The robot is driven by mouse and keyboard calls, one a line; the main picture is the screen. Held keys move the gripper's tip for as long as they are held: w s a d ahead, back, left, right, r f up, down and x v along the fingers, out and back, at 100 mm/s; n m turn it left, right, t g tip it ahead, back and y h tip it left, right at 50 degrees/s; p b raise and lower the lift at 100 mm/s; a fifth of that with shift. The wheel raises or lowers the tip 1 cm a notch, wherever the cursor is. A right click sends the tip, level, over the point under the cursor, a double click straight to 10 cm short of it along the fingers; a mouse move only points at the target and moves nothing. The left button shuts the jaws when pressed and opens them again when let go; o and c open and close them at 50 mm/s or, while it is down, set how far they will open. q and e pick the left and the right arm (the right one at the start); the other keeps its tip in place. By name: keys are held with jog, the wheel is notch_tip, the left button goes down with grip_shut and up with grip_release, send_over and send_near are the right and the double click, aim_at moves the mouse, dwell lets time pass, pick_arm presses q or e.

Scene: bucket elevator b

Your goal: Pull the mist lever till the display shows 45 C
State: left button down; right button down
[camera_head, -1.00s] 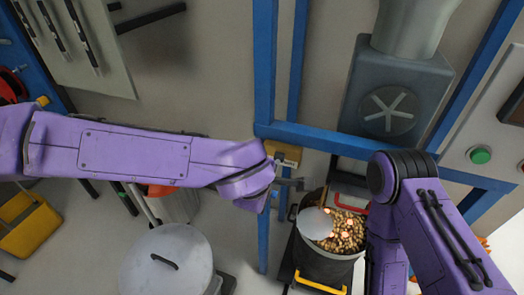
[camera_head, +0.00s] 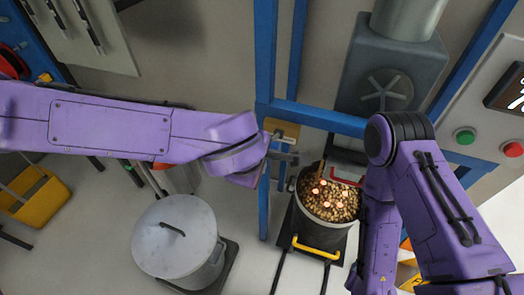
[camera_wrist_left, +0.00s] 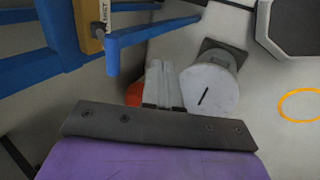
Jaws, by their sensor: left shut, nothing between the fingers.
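A yellow block (camera_head: 283,128) with a white label is on the blue frame; in the left wrist view the yellow block (camera_wrist_left: 88,22) stands at top left, its label only partly legible. I cannot clearly make out a separate mist lever.
A dark bucket (camera_head: 326,232) of brown pellets with several glowing spots stands below the frame. A grey lidded pot (camera_head: 180,255) stands at left. The blue upright (camera_head: 265,200) is close to my left gripper. Green (camera_head: 465,136) and red (camera_head: 513,149) buttons are at right.

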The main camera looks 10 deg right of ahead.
pick_arm(q)
jog(key=v, duration=0.7)
jog(key=shift+s+a, duration=0.3)
jog(key=shift+s, duration=0.25)
jog(key=shift+w, duration=0.1)
dwell(1.6)
